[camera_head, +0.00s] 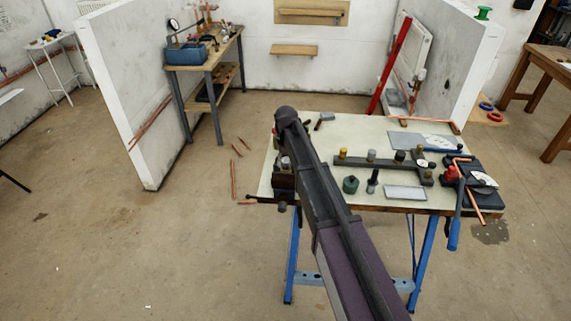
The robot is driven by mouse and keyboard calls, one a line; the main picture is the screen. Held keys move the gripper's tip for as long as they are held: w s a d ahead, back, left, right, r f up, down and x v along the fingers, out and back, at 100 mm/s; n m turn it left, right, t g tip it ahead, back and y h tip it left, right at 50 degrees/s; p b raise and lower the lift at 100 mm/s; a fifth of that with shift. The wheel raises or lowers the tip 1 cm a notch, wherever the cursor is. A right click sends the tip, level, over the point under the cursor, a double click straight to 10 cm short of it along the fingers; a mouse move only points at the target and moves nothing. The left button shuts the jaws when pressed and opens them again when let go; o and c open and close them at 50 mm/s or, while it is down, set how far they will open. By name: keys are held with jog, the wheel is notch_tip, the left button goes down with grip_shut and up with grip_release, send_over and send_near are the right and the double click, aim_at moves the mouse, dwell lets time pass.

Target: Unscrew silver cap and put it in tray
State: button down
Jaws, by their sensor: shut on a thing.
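A dark manifold bar (385,163) lies on the pale workbench top. Several caps stand along it: a brass one (343,153) at the left end, a silver cap (371,155) beside it, then a black one (399,156). More small fittings sit at its right end. My dark arm crosses the left part of the bench. I cannot make out my gripper; my arm seems to hide it, along with whatever it holds.
A green-black round piece (350,185) and an upright dark fitting (373,181) stand before the manifold. A dark vise-like block (284,182) is at the left edge. Right are a red-and-blue tool (453,215) and copper pipe (474,205).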

jog(key=shift+n, duration=1.6)
jog(key=shift+c, duration=1.9)
grip_release()
